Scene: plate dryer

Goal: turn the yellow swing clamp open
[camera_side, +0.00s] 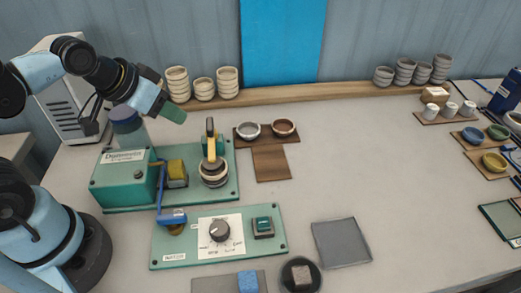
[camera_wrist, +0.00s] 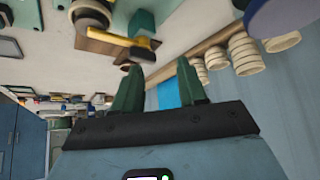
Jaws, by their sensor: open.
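The yellow swing clamp (camera_side: 210,142) is a narrow yellow piece with a dark part, standing up beside a round ringed holder (camera_side: 213,173) on the green dryer base (camera_side: 225,192). In the wrist view the yellow bar (camera_wrist: 112,38) points across the upper left, with a black end near the fingers. My gripper (camera_side: 173,113) is raised at the upper left of the clamp, apart from it. In the wrist view its two green fingers (camera_wrist: 158,78) are spread with nothing between them.
A green box (camera_side: 124,182), a yellow block (camera_side: 177,173) and a blue lever (camera_side: 172,216) stand left of the clamp. A dial panel (camera_side: 165,250) lies in front. Two bowls on a brown board (camera_side: 270,160) are to the right. Stacked cups (camera_side: 228,82) line the back shelf.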

